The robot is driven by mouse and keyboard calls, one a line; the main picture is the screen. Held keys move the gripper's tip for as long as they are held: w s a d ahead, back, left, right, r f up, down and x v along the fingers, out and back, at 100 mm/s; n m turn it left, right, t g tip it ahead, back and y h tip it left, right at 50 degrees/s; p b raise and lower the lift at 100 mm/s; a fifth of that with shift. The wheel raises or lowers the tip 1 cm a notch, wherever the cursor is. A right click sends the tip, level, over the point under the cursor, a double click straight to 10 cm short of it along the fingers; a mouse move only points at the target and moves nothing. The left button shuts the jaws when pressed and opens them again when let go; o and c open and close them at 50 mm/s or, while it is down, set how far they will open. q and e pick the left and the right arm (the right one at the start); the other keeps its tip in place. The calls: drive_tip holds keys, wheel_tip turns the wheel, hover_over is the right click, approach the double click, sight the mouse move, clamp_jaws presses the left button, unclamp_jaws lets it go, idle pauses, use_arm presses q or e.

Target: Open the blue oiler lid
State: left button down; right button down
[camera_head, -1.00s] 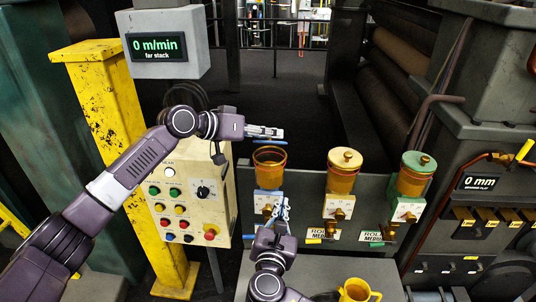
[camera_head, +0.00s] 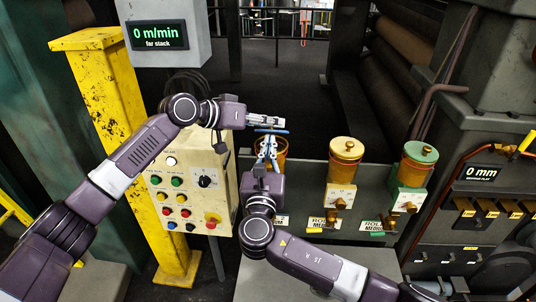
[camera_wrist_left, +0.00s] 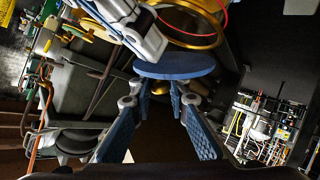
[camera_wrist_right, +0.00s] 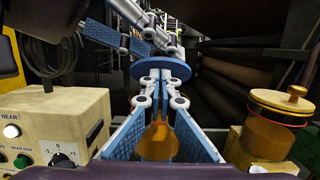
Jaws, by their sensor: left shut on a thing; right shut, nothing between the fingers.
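The blue lid (camera_head: 270,131) is a thin disc held by my left gripper (camera_head: 266,121), which reaches in from the left. It is raised a little above its amber oiler cup (camera_head: 282,150), with a gap between. In the left wrist view the lid (camera_wrist_left: 175,67) is at the fingertips, and the cup's golden rim (camera_wrist_left: 205,42) shows beyond it. My right gripper (camera_head: 266,147) is shut and empty, upright in front of the cup and partly hiding it. In the right wrist view its fingertips are just under the lid (camera_wrist_right: 160,68); I cannot tell whether they touch.
An orange oiler (camera_head: 344,165) and a green-lidded oiler (camera_head: 413,167) stand to the right. A button panel (camera_head: 190,190) and a yellow post (camera_head: 118,130) are at left. A metering unit (camera_head: 485,195) is at far right. My right arm covers part of the ledge.

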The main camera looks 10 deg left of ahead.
drive_tip(key=shift+w, duration=0.25)
